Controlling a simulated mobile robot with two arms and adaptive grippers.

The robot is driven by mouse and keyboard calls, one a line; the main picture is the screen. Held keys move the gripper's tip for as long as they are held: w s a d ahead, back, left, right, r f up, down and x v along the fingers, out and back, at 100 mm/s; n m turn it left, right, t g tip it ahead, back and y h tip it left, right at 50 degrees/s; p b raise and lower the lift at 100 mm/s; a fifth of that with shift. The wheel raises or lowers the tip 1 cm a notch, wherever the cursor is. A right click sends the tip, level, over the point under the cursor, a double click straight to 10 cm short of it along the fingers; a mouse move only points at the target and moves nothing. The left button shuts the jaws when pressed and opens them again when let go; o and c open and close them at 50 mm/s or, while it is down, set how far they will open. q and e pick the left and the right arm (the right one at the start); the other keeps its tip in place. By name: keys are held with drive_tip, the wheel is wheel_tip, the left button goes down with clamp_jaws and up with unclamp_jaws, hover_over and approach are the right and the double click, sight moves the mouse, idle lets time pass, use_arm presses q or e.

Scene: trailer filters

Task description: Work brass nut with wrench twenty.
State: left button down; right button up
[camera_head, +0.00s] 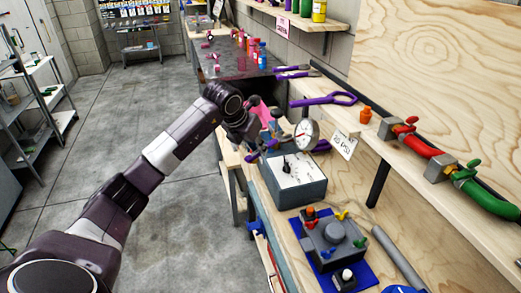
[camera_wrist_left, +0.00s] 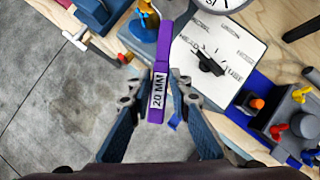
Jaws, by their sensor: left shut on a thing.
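My left gripper (camera_head: 258,140) is over the bench edge, near the grey box with a dial face. In the left wrist view my left gripper (camera_wrist_left: 158,86) is shut on the purple wrench (camera_wrist_left: 163,48), with a finger on each side of its handle. The handle's white label reads "20 MM". The wrench's far end runs toward the top of the wrist view, beside a blue part with a yellow-orange top (camera_wrist_left: 149,18). I cannot tell whether they touch, or whether that top is the brass nut. My right gripper is not in view.
A round gauge (camera_head: 306,134) stands by the grey selector box (camera_head: 300,194). A grey block with coloured knobs (camera_head: 333,240) sits on a blue mat. Another purple wrench (camera_head: 325,99) and an orange fitting (camera_head: 366,114) lie on the shelf.

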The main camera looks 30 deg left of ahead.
use_arm(q)
drive_tip(key=a+m+h, duration=0.2)
drive_tip(key=a+m, duration=0.2)
drive_tip(key=a, duration=0.3)
drive_tip(key=shift+w+a+m+g, duration=0.15)
drive_tip(key=shift+w+m+g, duration=0.15)
drive_tip(key=shift+w+m, duration=0.1)
idle(0.6)
idle(0.4)
drive_tip(key=shift+s+d, duration=0.2)
drive_tip(key=shift+d, duration=0.1)
drive_tip(key=shift+s+a, duration=0.1)
